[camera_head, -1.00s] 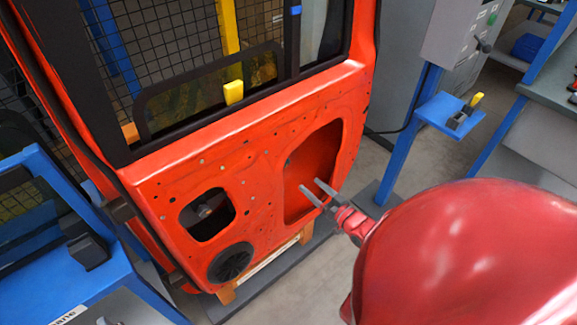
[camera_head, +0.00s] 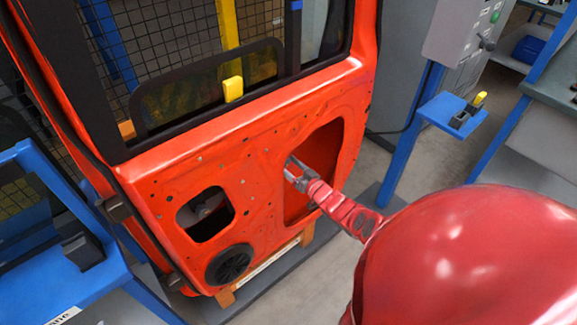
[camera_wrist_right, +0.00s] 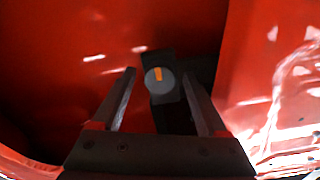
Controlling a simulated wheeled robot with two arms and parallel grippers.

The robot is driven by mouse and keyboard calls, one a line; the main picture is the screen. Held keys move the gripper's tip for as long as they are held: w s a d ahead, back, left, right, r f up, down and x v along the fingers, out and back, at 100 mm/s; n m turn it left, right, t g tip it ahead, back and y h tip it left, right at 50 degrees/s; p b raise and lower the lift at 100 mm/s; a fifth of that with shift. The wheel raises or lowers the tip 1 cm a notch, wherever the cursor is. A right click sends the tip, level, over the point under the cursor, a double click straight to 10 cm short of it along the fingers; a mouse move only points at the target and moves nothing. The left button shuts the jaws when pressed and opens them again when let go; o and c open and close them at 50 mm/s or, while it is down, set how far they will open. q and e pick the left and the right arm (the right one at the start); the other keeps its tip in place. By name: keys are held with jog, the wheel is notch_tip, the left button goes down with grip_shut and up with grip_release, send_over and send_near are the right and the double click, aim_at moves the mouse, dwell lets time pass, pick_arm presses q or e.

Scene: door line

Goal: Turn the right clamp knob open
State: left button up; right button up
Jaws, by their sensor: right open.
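The right clamp knob (camera_wrist_right: 159,81) is a round grey disc with an orange mark, on a dark block inside the red door's cavity. It shows in the right wrist view between and beyond my finger tips; the orange mark stands nearly upright. My right gripper (camera_wrist_right: 158,85) is open, with one finger on each side of the knob in the picture; I cannot tell any contact. In the head view my right gripper (camera_head: 293,172) reaches into the large opening of the red door (camera_head: 160,170), and the knob is hidden there. My left gripper is not in view.
The opening's red edge lies close around my right wrist. A black round speaker (camera_head: 229,264) and a smaller opening (camera_head: 206,214) are to the left. Blue stands (camera_head: 65,280) are at the left, and a blue post (camera_head: 408,140) with a small shelf is at the right.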

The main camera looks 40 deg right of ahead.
grip_shut()
dwell(0.4)
jog(key=shift+r, duration=0.1)
